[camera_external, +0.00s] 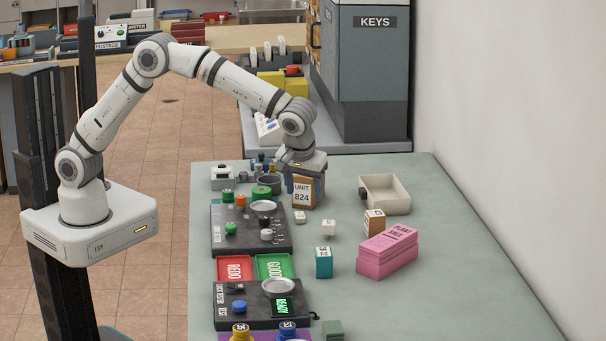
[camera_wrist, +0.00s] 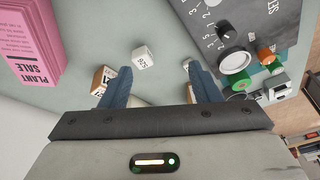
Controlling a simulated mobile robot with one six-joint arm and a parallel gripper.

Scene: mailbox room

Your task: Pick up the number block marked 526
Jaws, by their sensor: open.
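A small white block (camera_wrist: 142,57), whose upside-down marking seems to read 526, lies on the grey-green table beyond my fingertips in the wrist view. In the external view it appears to be the white block (camera_external: 328,228) near the table's middle, its marking too small to read. My gripper (camera_external: 305,182) is above the table, behind and to the left of that block. In the wrist view, my gripper (camera_wrist: 160,86) has its two blue fingers spread apart with nothing between them. A second small white block (camera_external: 300,217) lies left of it, partly hidden by a finger in the wrist view.
A brown UNIT 824 block (camera_external: 306,192) stands by my gripper. Around the white block are a brown-and-white block (camera_external: 374,222), a teal block (camera_external: 323,262) and pink PLANT SALE stack (camera_external: 388,252). A cream tray (camera_external: 384,207) lies behind, a dark control panel (camera_external: 250,241) left.

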